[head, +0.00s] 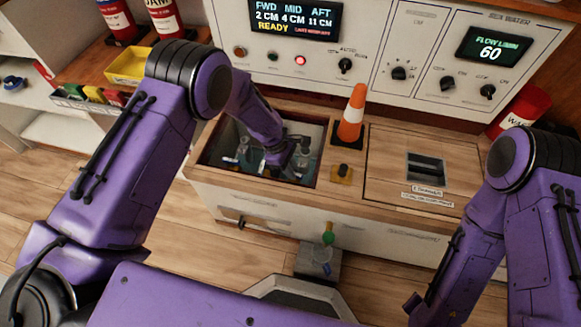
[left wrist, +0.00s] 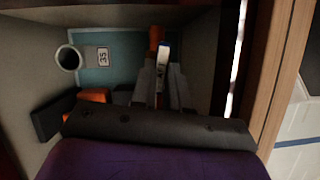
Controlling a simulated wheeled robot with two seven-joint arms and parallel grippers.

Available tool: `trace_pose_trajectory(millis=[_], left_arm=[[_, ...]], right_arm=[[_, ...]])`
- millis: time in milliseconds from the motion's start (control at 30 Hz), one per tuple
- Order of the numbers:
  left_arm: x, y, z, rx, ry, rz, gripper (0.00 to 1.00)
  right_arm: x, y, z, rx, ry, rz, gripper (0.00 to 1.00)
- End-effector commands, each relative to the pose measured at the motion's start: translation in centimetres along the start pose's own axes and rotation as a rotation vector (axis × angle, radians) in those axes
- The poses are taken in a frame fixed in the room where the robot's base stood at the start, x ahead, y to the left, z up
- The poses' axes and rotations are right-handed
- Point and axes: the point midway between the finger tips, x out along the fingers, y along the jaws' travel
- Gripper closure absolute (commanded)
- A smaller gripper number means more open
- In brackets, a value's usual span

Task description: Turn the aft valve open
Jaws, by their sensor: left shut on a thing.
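My left gripper (head: 283,160) reaches down into the square opening (head: 207,160) in the wooden bench top. In the left wrist view its two grey fingers (left wrist: 162,88) are shut on a slim blue-and-white labelled handle (left wrist: 162,58). It looks like the aft valve's handle, but its label is too small to read surely. An orange part (left wrist: 156,36) shows just beyond it. The fingers hide the handle's lower part, so its turn angle cannot be told. My right forearm hangs at the right in the head view; its gripper is not visible.
The display (head: 295,20) reads FWD 2 cm, MID 4 cm, AFT 11 cm; the flow display (head: 492,48) reads 60. A traffic cone (head: 352,112) stands right of the opening. A pipe end (left wrist: 68,58) and the opening's walls are close to the left gripper.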

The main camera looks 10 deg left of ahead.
Motion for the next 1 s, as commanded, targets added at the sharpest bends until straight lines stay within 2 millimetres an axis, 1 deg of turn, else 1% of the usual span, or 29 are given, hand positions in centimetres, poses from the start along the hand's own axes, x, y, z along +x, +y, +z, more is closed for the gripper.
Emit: trace_pose_trajectory(millis=[33,100,333,1000], left_arm=[[-0.2,0.1,0.1,0.034,-0.002,-0.013,1.00],[-0.2,0.2,0.1,0.091,-0.001,-0.036,1.00],[0.0,0.4,0.1,0.293,-0.001,-0.120,1.00],[0.3,0.9,0.4,0.883,0.001,-0.366,1.00]], right_arm=[[-0.4,0.0,-0.2,0.000,0.000,0.000,0.57],[-0.6,0.1,-0.3,0.000,0.000,0.000,0.57],[-0.8,0.1,-0.3,0.000,0.000,0.000,0.57],[1.1,-0.1,0.4,0.000,0.000,0.000,0.57]])
